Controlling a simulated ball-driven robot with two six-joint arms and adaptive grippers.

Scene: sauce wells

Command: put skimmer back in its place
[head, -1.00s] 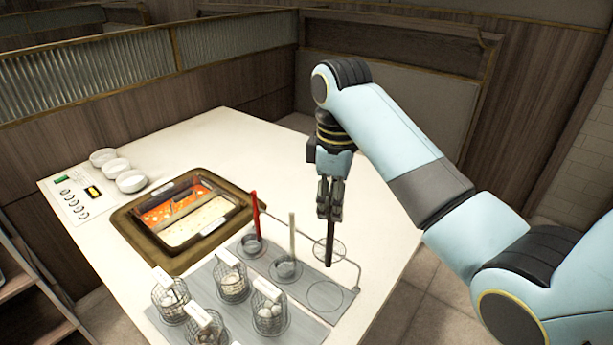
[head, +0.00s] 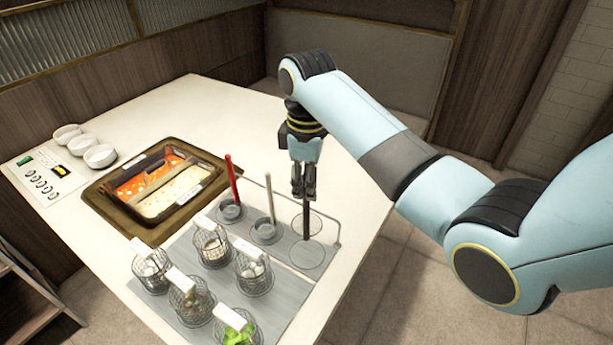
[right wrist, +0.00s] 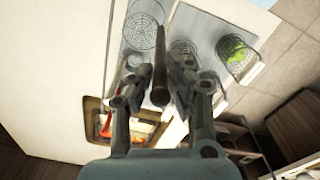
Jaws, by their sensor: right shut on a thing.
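My right gripper (head: 304,188) points down and is shut on the dark handle of the skimmer (head: 306,228). The handle is upright, and its thin round head shows as a ring at its lower end. The skimmer is over the grey mat, a little behind the empty circle (head: 306,256) in the picture; I cannot tell whether it touches. The right wrist view shows the handle (right wrist: 159,70) between the fingers and a round mesh disc, apparently the skimmer's head (right wrist: 143,32). My left gripper is not in view.
A red-handled ladle (head: 232,182) and a pale-handled one (head: 269,200) stand left of the empty circle. Several wire baskets, one holding greens (head: 236,327), stand in front. A two-part pot (head: 160,187) and white bowls (head: 100,156) are farther left. A thin wire frame (head: 340,238) edges the mat.

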